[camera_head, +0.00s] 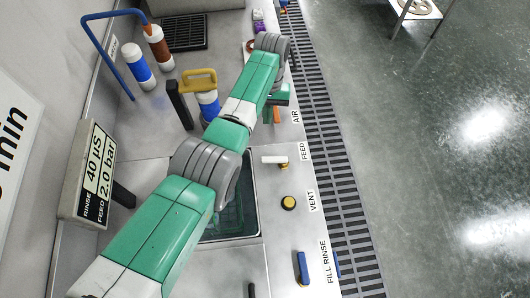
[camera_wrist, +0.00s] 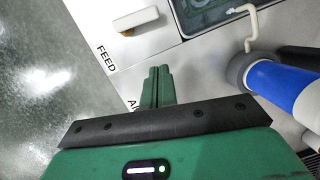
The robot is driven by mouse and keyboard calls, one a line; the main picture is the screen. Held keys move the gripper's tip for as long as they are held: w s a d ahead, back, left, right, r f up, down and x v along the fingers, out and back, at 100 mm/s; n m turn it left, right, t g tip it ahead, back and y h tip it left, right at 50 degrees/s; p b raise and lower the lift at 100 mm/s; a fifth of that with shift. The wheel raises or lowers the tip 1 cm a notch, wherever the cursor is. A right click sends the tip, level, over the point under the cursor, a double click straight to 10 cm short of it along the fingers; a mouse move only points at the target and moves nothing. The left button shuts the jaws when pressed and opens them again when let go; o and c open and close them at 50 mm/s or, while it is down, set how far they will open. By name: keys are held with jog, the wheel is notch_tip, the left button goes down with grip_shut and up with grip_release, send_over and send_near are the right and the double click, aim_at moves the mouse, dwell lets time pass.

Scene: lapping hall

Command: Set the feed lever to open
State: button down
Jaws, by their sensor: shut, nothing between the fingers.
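The feed lever (camera_head: 274,160) is a short white handle on the bench top beside the FEED label (camera_head: 303,151). In the head view its handle lies crosswise, reaching left toward the sink from a brass-coloured pivot. The white handle also shows at the top of the wrist view (camera_wrist: 138,20). My gripper (camera_wrist: 158,72) is shut and empty. Its green fingertips are over the bench between the FEED and AIR labels, apart from the lever. In the head view my arm partly hides the gripper.
A sink (camera_head: 247,205) lies left of the lever. An orange handle (camera_head: 277,116) is by AIR. A blue-white bottle (camera_wrist: 285,90) stands right in the wrist view.

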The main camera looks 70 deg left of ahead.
aim_at(274, 160)
jog(key=shift+n+t, duration=0.3)
jog(key=shift+n, duration=0.1)
jog(key=b+x, duration=0.1)
jog(key=x, duration=0.8)
jog(key=shift+a+f+b, duration=0.15)
jog(key=shift+f+b, duration=0.05)
jog(key=shift+b, duration=0.15)
jog(key=d+p, duration=0.1)
jog(key=s+d+p, duration=0.1)
jog(key=shift+d+r, duration=0.2)
jog(key=shift+d, duration=0.2)
jog(key=shift+s+d, duration=0.15)
jog(key=shift+d, duration=0.2)
